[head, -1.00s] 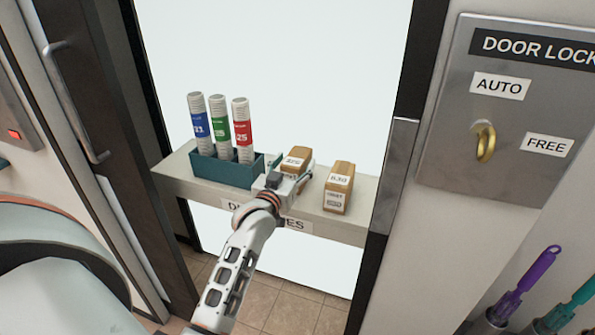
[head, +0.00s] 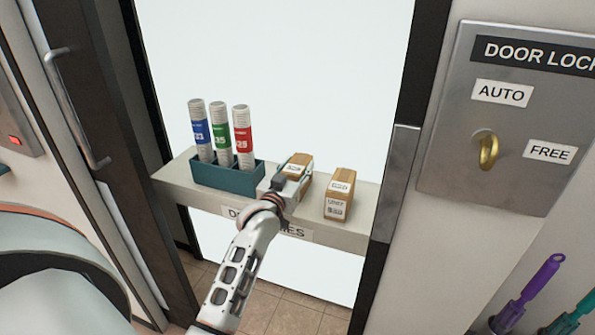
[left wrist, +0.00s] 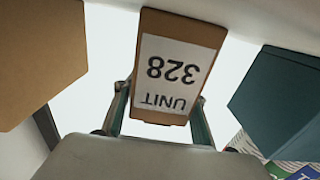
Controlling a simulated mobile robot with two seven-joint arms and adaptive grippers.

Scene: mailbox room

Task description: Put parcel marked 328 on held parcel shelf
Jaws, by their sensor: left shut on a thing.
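The parcel marked 328 (left wrist: 170,65) is a small brown box with a white "UNIT 328" label, upside down in the left wrist view. It also shows in the head view (head: 299,161), on the pale shelf (head: 350,230) in front of the doorway. My left gripper (head: 290,180) is shut on this parcel, with one finger on each side of it in the left wrist view (left wrist: 160,115). The gripper covers the parcel's lower part in the head view. My right gripper is not in view.
A second brown parcel (head: 339,190) stands right of the held one. A teal holder (head: 225,178) with three labelled tubes stands close on the left.

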